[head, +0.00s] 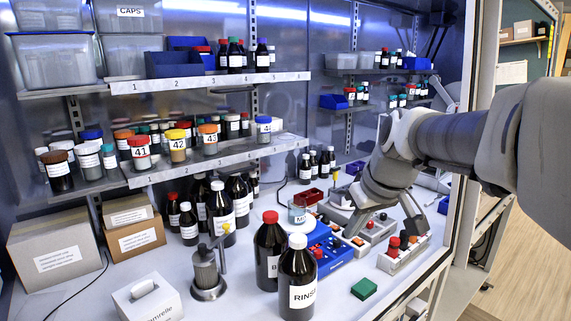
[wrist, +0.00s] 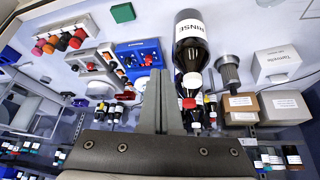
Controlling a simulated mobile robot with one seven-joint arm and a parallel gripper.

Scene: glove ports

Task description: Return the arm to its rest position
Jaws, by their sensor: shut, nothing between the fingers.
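My arm (head: 470,140) reaches in from the right through the opening of the cabinet. It bends downward over the right part of the white work surface. My gripper shows in the wrist view (wrist: 160,82) with its two fingers together and nothing between them. In the head view the gripper end (head: 352,226) is low over the small devices and partly hard to make out. The RINSE bottle (head: 298,282) stands upright to its left and front, apart from it. No marked rest position is visible.
A blue device (head: 333,262), a grey block with coloured knobs (head: 403,254) and a green block (head: 364,288) lie near the gripper. A dark red-capped bottle (head: 270,250) stands left. Shelves (head: 215,158) with jars line the back. The cabinet's right frame (head: 455,200) is close to my arm.

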